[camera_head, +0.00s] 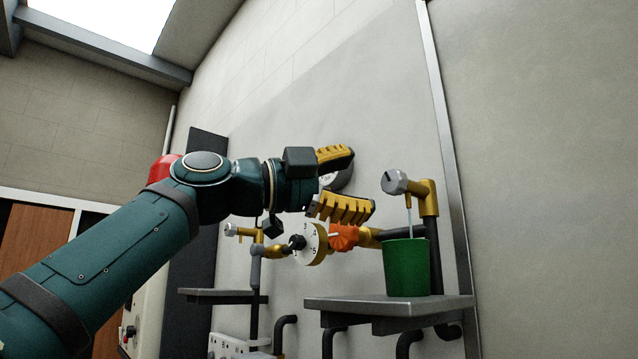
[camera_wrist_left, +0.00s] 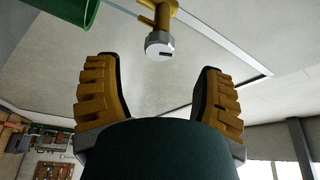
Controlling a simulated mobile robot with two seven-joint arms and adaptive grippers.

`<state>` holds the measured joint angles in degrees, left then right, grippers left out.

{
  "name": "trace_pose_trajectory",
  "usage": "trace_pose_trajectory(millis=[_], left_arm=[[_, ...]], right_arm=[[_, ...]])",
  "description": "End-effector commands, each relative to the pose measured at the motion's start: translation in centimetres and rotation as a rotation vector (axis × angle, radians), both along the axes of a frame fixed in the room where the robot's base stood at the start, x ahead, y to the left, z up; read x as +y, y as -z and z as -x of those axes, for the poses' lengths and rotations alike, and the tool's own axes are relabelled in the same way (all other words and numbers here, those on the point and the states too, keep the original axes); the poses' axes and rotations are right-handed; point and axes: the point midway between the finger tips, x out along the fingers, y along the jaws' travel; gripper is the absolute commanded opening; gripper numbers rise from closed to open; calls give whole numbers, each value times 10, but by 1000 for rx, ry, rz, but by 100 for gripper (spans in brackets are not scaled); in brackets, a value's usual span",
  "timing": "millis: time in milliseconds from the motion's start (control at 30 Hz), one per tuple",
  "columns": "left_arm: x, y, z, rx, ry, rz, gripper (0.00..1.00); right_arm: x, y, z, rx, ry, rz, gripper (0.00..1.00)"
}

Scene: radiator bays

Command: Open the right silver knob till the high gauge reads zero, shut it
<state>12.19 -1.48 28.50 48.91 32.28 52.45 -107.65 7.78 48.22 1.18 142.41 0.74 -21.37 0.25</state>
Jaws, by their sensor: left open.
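The right silver knob (camera_head: 394,181) sits on a brass tap at the right. A thin pale stream falls from its spout into a green bucket (camera_head: 405,268). My left gripper (camera_head: 359,182) is open and empty, left of the knob and apart from it. In the left wrist view the knob (camera_wrist_left: 159,46) shows its face with a dark mark, ahead of and between the open fingers (camera_wrist_left: 158,72). The high gauge (camera_head: 341,178) is mostly hidden behind my left gripper, so its reading cannot be seen. My right gripper is not in view.
The bucket stands on a grey shelf (camera_head: 385,305). A numbered dial (camera_head: 311,244) and an orange fitting (camera_head: 343,238) are just below my gripper. A left silver knob (camera_head: 231,229) is farther left, above another shelf (camera_head: 215,293). Plain wall lies right of the tap.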

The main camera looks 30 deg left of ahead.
Motion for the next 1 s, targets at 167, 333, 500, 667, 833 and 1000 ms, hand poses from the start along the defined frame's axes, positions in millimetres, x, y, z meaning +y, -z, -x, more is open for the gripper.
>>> trace_pose_trajectory(millis=[167,333,500,667,833,1000], left_arm=[[19,4,22,0,-3,0,69],[29,6,34,-1,0,-1,69],[33,7,38,-1,1,1,69],[33,7,38,-1,1,1,69],[33,7,38,-1,1,1,69],[33,7,38,-1,1,1,69]], right_arm=[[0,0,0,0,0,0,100],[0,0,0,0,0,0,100],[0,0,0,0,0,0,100],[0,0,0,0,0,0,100],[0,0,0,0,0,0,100],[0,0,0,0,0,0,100]])
